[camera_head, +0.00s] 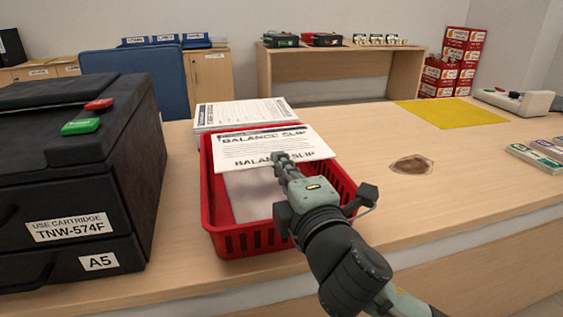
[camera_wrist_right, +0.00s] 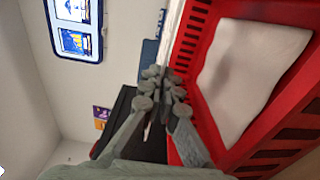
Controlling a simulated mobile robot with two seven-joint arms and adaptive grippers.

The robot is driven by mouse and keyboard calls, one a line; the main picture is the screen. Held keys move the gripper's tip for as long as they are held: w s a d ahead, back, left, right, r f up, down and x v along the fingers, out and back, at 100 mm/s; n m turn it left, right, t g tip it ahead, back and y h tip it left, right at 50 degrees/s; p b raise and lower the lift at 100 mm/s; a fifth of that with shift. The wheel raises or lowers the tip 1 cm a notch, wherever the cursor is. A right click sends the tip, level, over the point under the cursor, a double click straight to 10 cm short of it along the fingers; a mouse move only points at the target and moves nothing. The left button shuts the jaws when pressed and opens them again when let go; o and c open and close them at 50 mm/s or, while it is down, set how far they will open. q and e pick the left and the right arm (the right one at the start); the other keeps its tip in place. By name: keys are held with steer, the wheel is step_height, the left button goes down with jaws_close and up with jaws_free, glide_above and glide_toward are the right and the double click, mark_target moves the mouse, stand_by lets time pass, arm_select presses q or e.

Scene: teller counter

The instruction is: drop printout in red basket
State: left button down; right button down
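The printout (camera_head: 265,143), a white sheet headed "BALANCE SLIP", is over the far part of the red basket (camera_head: 247,242). My right gripper (camera_head: 281,158) pinches its near edge. In the right wrist view the fingers (camera_wrist_right: 162,84) close on the thin sheet (camera_wrist_right: 172,35), seen edge-on. The basket (camera_wrist_right: 210,45) is beside the fingers there. White paper (camera_head: 251,194) lies inside the basket; it also shows in the right wrist view (camera_wrist_right: 250,75). The held sheet hides the basket's far interior. My left gripper is not in view.
A black printer (camera_head: 75,180) with red and green buttons stands left of the basket. A stack of printed sheets (camera_head: 243,110) lies behind it. A dark-brown patch (camera_head: 411,165) and a yellow mat (camera_head: 450,113) are to the right. The counter between them is mostly clear.

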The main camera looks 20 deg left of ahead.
stand_by(0.4)
steer(key=c, duration=1.6)
jaws_free()
steer(key=shift+c, duration=0.2)
steer(key=v, duration=1.2)
